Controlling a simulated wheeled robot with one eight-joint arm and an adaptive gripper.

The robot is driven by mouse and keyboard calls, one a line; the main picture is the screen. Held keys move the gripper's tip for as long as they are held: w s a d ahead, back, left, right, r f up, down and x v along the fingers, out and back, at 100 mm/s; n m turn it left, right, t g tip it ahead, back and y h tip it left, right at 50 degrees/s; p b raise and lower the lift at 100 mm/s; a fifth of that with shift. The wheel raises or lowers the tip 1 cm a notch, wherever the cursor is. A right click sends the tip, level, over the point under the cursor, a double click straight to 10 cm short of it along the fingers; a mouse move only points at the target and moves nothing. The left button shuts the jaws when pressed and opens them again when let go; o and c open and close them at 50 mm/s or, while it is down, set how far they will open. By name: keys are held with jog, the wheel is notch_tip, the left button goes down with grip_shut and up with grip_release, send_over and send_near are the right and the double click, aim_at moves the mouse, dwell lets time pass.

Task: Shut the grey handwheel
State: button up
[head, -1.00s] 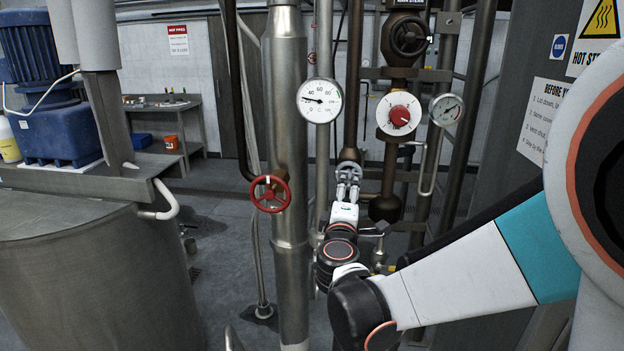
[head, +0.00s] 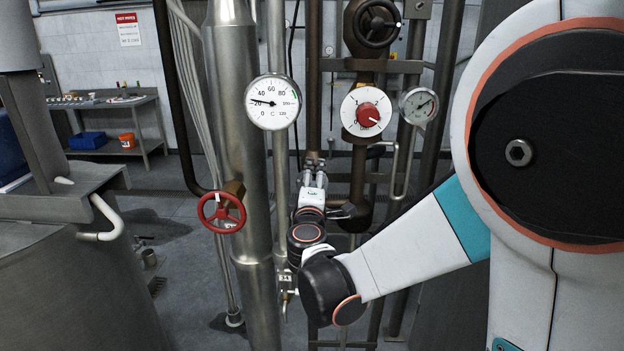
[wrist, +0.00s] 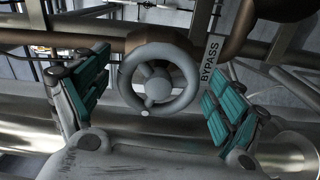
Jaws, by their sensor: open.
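The grey handwheel (wrist: 158,88) shows in the wrist view, round with a thick rim and a hub, in front of a brown pipe fitting. A tag reading BYPASS (wrist: 209,63) stands just right of it. My gripper (wrist: 157,96) is open, with one teal-padded finger on each side of the wheel and a visible gap to both sides of the rim. In the head view my gripper (head: 315,174) points away at the pipes, below the gauges. I cannot make out the grey handwheel there; my arm and gripper seem to hide it.
A red handwheel (head: 221,212) sits on the thick steel pipe (head: 238,120) to the left. A dark handwheel (head: 377,22) and a dial with a red knob (head: 368,113) are above right. A temperature gauge (head: 272,102) and a pressure gauge (head: 418,106) flank the dial. Floor shows at left.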

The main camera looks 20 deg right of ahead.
jog(key=shift+s, duration=0.1)
jog(key=shift+c, duration=0.6)
jog(key=c, duration=1)
jog(key=shift+o, duration=0.2)
jog(key=m+b, duration=0.1)
jog(key=m, duration=0.3)
jog(key=shift+m, duration=0.4)
jog(key=o, duration=1.1)
